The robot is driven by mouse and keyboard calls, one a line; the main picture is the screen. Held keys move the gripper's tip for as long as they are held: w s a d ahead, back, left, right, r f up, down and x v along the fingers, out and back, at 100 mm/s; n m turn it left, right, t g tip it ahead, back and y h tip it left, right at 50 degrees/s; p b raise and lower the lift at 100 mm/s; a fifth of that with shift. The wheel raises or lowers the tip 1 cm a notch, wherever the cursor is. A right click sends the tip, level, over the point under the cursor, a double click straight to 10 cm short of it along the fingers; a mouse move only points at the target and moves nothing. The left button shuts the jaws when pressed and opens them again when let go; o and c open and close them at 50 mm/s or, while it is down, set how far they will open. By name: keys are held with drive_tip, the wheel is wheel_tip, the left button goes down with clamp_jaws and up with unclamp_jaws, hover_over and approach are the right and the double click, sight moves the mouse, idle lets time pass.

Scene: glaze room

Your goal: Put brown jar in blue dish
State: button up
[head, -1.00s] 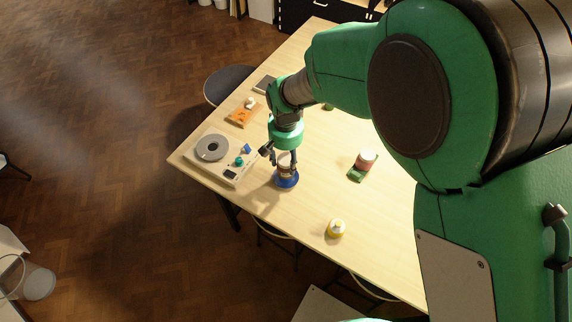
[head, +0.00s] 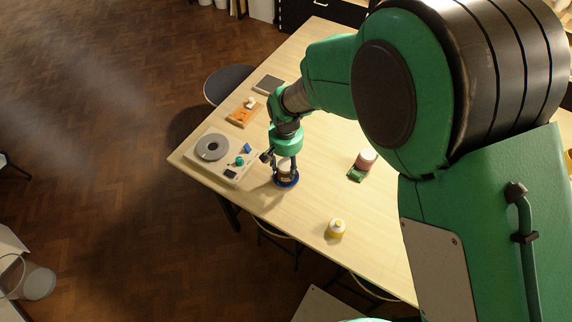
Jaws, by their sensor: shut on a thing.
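The blue dish (head: 290,184) stands on the pale wooden table, right of the white scale-like device. My gripper (head: 286,171) points down over the dish, its fingers on either side of the brown jar (head: 286,167). It is shut on the jar, which looks upright and within the dish's outline. The fingers partly hide the jar, and I cannot tell whether its base touches the dish.
The white device (head: 221,170) with a grey disc stands left of the dish. An orange block (head: 243,115) lies behind it. A pink-topped jar (head: 366,160) on a green base stands to the right. A yellow-and-white jar (head: 336,228) stands nearer the front edge. Bare table (head: 318,185) lies between.

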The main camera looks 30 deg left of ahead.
drive_tip(key=shift+f, duration=0.45)
drive_tip(key=o, duration=1.4)
drive_tip(key=shift+r, duration=0.1)
wheel_tip(320, 180, up, 13)
idle(0.6)
